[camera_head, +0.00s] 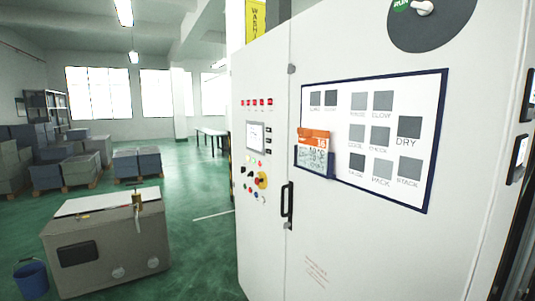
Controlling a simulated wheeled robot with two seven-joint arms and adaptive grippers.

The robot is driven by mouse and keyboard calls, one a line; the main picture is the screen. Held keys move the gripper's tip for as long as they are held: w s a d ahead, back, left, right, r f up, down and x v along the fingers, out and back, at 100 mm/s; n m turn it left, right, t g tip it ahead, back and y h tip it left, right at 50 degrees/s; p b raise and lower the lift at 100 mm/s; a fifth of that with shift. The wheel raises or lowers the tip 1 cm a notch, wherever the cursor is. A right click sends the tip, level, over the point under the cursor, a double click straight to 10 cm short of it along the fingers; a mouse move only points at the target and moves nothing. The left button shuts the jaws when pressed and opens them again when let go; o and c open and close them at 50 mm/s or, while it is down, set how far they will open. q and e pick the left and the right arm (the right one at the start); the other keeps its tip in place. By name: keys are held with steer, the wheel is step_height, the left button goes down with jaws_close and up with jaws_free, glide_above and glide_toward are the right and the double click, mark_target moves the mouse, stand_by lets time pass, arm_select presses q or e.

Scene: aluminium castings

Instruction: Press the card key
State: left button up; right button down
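A white panel with a dark blue frame (437,110) is on the front of a tall white cabinet. It bears several grey square keys with captions below. The large keys at the right read DRY (409,127) and STACK (410,167). Two dark keys stand at the top left, the left one (315,98) and the right one (330,98); their captions are too small to read surely. I cannot tell which key is the card key. An orange-topped card-like piece (314,140) sits over the panel's lower left edge and may hide part of it. Neither gripper is in view.
The white cabinet (350,240) has a black door handle (287,205), a small screen (256,136), coloured buttons and a yellow-and-red switch (261,181). A grey bin (108,250) and blue bucket (32,278) stand at the left. Green floor (200,190) between is clear.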

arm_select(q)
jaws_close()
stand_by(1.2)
